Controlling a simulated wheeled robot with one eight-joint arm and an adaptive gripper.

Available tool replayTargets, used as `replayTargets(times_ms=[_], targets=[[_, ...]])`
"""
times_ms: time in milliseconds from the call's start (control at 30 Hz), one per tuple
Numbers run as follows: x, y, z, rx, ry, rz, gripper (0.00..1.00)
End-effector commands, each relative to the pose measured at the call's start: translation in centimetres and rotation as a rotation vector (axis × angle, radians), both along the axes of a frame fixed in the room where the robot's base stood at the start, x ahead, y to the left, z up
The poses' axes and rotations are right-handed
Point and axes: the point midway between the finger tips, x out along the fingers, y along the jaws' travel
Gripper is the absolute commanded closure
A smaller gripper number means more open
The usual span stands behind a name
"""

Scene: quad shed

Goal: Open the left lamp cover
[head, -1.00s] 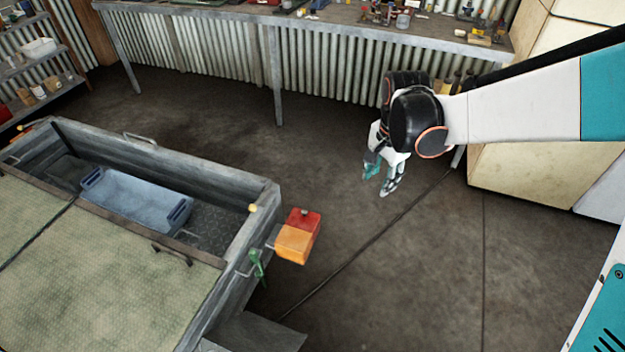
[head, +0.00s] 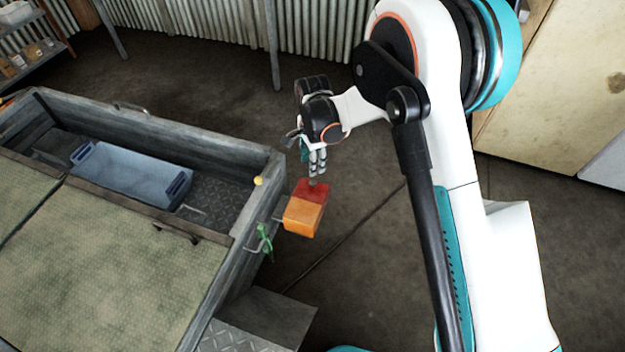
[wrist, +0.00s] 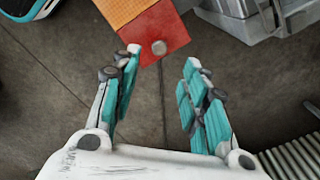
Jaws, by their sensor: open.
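The lamp (head: 306,209) is a box with a red part and an orange part, mounted at the near right corner of the grey metal trailer. Its red part (wrist: 165,34) shows in the wrist view with a round grey knob (wrist: 159,47) on it, and the orange part (wrist: 122,8) lies beyond. My gripper (head: 317,172) is just above the red part in the head view. In the wrist view my gripper (wrist: 162,68) is open and empty, with the knob in line with the gap between its fingers. I cannot tell whether the fingertips touch the lamp.
The trailer (head: 262,190) has a blue crate (head: 130,178) in its open bay and green panels (head: 110,265) on top. A green-handled latch (head: 265,240) sits beside the lamp. Concrete floor (head: 350,265) is clear to the right. Pale cabinets (head: 555,100) stand at the right.

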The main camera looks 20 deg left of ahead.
Motion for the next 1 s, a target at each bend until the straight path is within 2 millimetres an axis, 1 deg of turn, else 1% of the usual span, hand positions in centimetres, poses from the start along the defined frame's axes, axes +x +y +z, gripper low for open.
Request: replayTargets(times_ms=[33, 100, 300, 400, 500, 600, 900, 933, 967, 1000], targets=[[0.0, 0.0, -1.5, 0.0, 0.0, 0.0, 0.59], [0.0, 0.0, -2.9, 0.0, 0.0, 0.0, 0.59], [0.0, 0.0, -6.4, 0.0, 0.0, 0.0, 0.59], [0.0, 0.0, -7.7, 0.0, 0.0, 0.0, 0.59], [0.0, 0.0, -8.5, 0.0, 0.0, 0.0, 0.59], [0.0, 0.0, -8.9, 0.0, 0.0, 0.0, 0.59], [0.0, 0.0, -9.0, 0.0, 0.0, 0.0, 0.59], [0.0, 0.0, -9.0, 0.0, 0.0, 0.0, 0.64], [0.0, 0.0, -9.0, 0.0, 0.0, 0.0, 0.7], [0.0, 0.0, -9.0, 0.0, 0.0, 0.0, 0.8]])
